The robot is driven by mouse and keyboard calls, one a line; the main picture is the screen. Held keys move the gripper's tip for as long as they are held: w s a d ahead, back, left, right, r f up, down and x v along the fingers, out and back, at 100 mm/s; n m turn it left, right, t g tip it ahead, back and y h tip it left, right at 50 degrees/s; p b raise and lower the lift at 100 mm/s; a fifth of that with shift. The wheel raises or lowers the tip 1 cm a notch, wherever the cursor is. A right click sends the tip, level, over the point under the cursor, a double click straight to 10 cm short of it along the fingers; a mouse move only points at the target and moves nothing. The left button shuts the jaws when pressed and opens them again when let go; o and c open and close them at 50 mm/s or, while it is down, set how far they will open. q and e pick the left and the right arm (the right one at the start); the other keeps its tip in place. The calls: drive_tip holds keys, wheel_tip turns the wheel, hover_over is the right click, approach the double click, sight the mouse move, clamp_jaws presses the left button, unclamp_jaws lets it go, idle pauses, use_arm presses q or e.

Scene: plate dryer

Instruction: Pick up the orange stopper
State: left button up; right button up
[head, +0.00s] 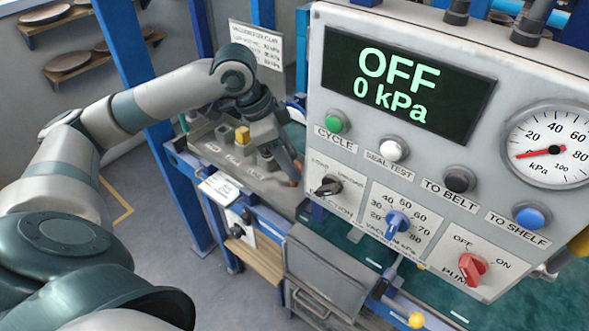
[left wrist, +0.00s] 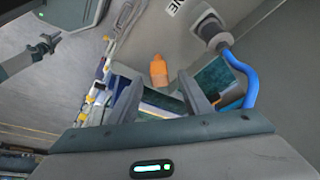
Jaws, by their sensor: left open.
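The orange stopper (left wrist: 158,71) shows in the left wrist view on a grey surface, just beyond and between the fingertips of my left gripper (left wrist: 158,88). The gripper is open, with a finger on each side and clear space between them. In the head view my left arm comes in from the left and my left gripper (head: 292,172) points down at the grey bench top, left of the control panel. A small orange patch shows at its tips there; most of the stopper is hidden. I cannot tell whether the fingers touch it. My right gripper is not in view.
The control panel (head: 345,115), reading OFF and 0 kPa, stands close on the right. A yellow piece (head: 243,134) stands in one of several grey holders behind the gripper. A blue hose (left wrist: 240,75) with a grey fitting lies right of the stopper in the wrist view.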

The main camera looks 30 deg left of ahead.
use_arm(q)
drive_tip(key=shift+x, duration=1.35)
drive_tip(key=shift+c, duration=0.4)
drive_tip(key=c, duration=1.1)
drive_tip(key=shift+o, duration=0.2)
drive_tip(key=shift+r, duration=0.1)
drive_tip(key=shift+r+b, duration=0.65)
drive_tip(key=shift+r, duration=4.3)
